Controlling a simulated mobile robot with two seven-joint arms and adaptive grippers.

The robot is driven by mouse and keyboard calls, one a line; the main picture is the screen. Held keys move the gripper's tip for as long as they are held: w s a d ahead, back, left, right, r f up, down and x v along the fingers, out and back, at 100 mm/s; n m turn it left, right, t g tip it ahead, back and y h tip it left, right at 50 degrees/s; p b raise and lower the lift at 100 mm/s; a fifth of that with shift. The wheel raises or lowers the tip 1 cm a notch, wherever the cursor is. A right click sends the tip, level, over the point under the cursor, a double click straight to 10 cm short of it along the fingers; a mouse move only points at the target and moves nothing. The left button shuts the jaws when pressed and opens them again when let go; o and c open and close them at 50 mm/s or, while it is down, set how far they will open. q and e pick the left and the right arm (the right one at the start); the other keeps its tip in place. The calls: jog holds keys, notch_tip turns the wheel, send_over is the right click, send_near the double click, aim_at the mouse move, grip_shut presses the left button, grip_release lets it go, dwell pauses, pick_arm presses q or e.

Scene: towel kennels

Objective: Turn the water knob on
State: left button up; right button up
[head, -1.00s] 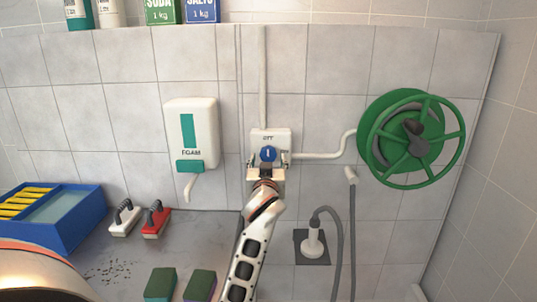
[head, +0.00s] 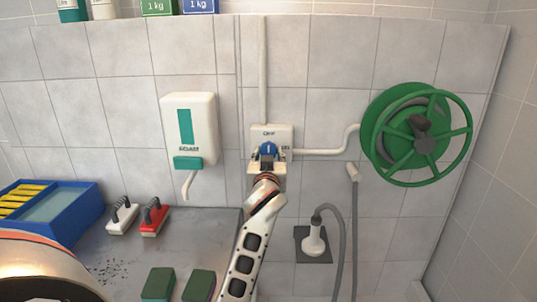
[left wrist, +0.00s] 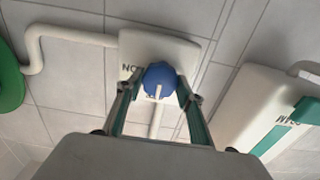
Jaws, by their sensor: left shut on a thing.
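The blue water knob (head: 267,149) sits on a white wall box (head: 284,133) with small dark lettering, partly hidden by my gripper. My left gripper (head: 267,160) is at the box with its fingers around the knob. In the left wrist view the blue knob (left wrist: 160,78) lies between the two fingertips (left wrist: 160,90), which touch or nearly touch its sides. A white pointer mark shows on its face. The box (left wrist: 152,45) is behind it. My right gripper is not in view.
A foam dispenser (head: 189,130) hangs left of the box. A green hose reel (head: 380,150) is at the right, joined by a white pipe (head: 325,152). A grey hose with a white nozzle (head: 314,240) hangs below. Brushes, sponges and a blue tray (head: 70,220) are on the counter.

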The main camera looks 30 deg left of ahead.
pick_arm(q)
jog(key=m, duration=0.4)
jog(key=shift+m, duration=0.3)
jog(key=m, duration=0.4)
jog(key=shift+r+m, duration=0.1)
jog(key=shift+m, duration=0.2)
jog(key=m, duration=0.4)
jog(key=shift+m, duration=2.3)
jog(key=o, duration=1)
jog(key=shift+o, duration=0.5)
